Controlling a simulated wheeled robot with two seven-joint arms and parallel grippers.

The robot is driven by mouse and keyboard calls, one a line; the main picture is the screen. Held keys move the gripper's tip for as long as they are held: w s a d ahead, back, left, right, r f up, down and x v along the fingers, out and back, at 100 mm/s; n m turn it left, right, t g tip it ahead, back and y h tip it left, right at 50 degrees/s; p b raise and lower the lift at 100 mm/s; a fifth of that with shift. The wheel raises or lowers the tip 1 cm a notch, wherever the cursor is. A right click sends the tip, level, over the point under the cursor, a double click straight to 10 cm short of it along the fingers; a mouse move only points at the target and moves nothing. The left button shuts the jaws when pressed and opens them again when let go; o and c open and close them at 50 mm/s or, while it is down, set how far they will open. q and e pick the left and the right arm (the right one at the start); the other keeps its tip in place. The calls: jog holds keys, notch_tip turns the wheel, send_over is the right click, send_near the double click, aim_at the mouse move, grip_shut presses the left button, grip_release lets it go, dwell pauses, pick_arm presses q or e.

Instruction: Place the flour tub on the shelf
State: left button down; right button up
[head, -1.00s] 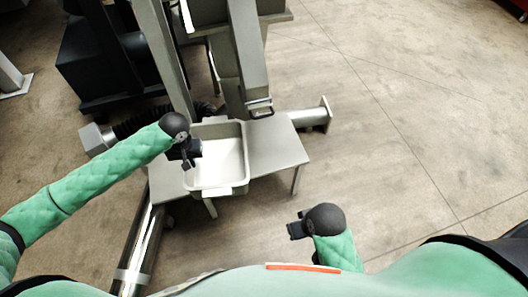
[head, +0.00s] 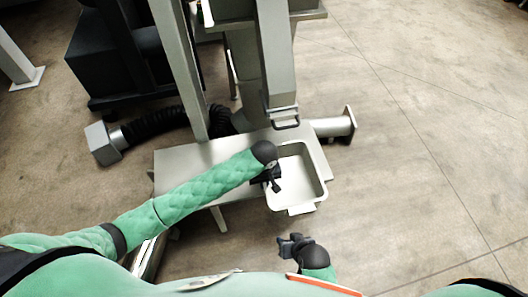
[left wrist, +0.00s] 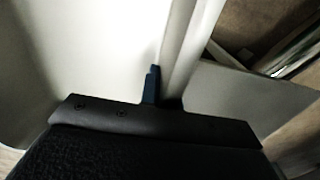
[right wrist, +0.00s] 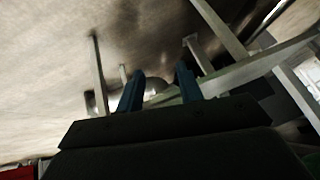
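The flour tub (head: 318,165) is a pale, shallow, rectangular tub, white inside, over the right end of a low metal shelf (head: 185,160) in the head view. Its near edge sticks out past the shelf's front; I cannot tell whether it rests or hangs just above. My left gripper (head: 273,182) is at the tub's left wall. In the left wrist view the tub's rim (left wrist: 185,45) runs between the fingers, one finger inside and the other mostly hidden; the gripper is shut on the wall. My right gripper (head: 288,245) is open and empty, in front of the shelf; its fingers stand apart in the right wrist view (right wrist: 158,82).
The machine's grey upright (head: 278,60) with a metal handle (head: 286,122) stands just behind the tub. A horizontal metal cylinder (head: 330,127) lies behind right. A black ribbed hose (head: 155,128) lies behind left. The shelf's left part is bare. Floor at right is clear.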

pick_arm(q)
jog(key=w+a, duration=0.1)
jog(key=w, duration=0.4)
jog(key=w+a, duration=0.2)
jog(key=w, duration=0.3)
jog(key=w+a, duration=0.1)
jog(key=w, duration=0.4)
jog(key=shift+a+r, duration=0.1)
jog(key=shift+a, duration=0.3)
notch_tip(320, 180, down, 4)
jog(key=shift+a+r, duration=0.1)
jog(key=shift+r, duration=0.15)
pick_arm(e)
jog(key=shift+r, duration=0.5)
pick_arm(q)
jog(key=c, duration=2.1)
grip_release()
jog(key=shift+f, duration=0.15)
jog(key=o, duration=0.5)
jog(key=shift+c, duration=0.2)
pick_arm(e)
jog(key=shift+r, duration=0.15)
